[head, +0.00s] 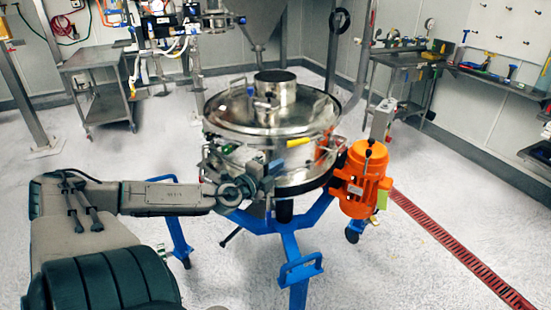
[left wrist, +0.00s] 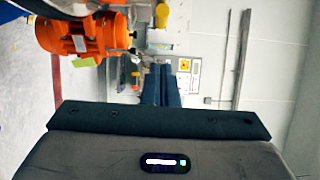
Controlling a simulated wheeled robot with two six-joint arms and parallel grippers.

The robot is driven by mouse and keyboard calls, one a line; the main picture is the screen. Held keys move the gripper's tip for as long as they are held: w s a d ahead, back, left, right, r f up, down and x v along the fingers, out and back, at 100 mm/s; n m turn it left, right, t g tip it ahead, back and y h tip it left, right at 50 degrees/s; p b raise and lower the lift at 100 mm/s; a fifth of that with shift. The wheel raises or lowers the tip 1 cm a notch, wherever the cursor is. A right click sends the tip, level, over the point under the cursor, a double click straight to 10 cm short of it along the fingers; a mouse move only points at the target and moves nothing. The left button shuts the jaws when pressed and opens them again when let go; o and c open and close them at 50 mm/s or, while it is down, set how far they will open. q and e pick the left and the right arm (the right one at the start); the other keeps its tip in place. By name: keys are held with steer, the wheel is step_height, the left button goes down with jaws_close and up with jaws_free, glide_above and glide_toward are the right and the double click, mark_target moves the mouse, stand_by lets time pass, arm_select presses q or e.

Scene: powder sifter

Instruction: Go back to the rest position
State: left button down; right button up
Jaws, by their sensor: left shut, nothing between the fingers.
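The round steel powder sifter (head: 262,128) stands in the middle of the head view on a blue wheeled frame (head: 289,245). My left arm reaches in from the left, and my left gripper (head: 272,168) is in front of the sifter's near side. I cannot tell whether it touches the sifter. In the left wrist view its two dark fingers (left wrist: 159,72) are together with nothing between them. My right gripper is not in view.
An orange motor (head: 367,180) is fixed at the sifter's right side, close to my left gripper; it also shows in the left wrist view (left wrist: 80,35). Steel tables (head: 98,62) stand at the back. A red floor grate (head: 455,245) runs along the right. Floor at lower right is clear.

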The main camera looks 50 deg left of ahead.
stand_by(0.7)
